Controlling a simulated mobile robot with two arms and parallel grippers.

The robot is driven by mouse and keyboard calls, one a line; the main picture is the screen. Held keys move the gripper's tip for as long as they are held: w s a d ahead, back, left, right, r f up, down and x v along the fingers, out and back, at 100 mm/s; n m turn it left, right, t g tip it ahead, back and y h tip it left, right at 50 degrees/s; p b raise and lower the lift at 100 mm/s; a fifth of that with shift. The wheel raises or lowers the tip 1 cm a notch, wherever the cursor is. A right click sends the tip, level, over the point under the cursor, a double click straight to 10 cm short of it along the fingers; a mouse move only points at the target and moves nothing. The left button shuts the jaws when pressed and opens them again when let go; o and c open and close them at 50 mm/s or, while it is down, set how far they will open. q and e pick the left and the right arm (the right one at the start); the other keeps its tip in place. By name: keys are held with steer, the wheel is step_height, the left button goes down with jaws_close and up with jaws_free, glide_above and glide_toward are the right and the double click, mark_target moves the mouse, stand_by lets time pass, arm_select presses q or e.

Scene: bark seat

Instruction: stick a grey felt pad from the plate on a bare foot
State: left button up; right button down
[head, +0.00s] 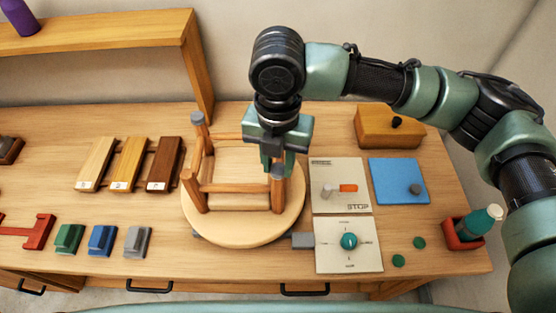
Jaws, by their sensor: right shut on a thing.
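A wooden stool frame (238,188) stands with its legs up on a round pale wooden disc (240,233). The back left leg has a grey pad (198,118) on its foot. The front left foot (187,174) looks like bare wood. My right gripper (277,165) is over the front right leg (278,198), pointing down and shut on a small grey pad (278,171) at the top of that leg. I cannot tell whether the pad touches the foot. The back right foot is hidden behind the gripper. The blue plate (390,172) holds one grey pad (416,189). My left gripper is out of view.
A STOP panel (325,169) and a dial panel (335,262) lie right of the disc. A wooden box (375,128), green discs (398,261) and a bottle in a red holder (455,235) are further right. Wood samples (130,163) and coloured blocks (102,240) lie left.

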mark_target(278, 169)
steer(key=shift+f, duration=0.2)
steer(key=c, duration=0.7)
jaws_free()
step_height(278, 169, up, 7)
steer(key=p, duration=0.7)
steer(key=shift+p, duration=0.3)
steer(key=shift+s+f, duration=0.1)
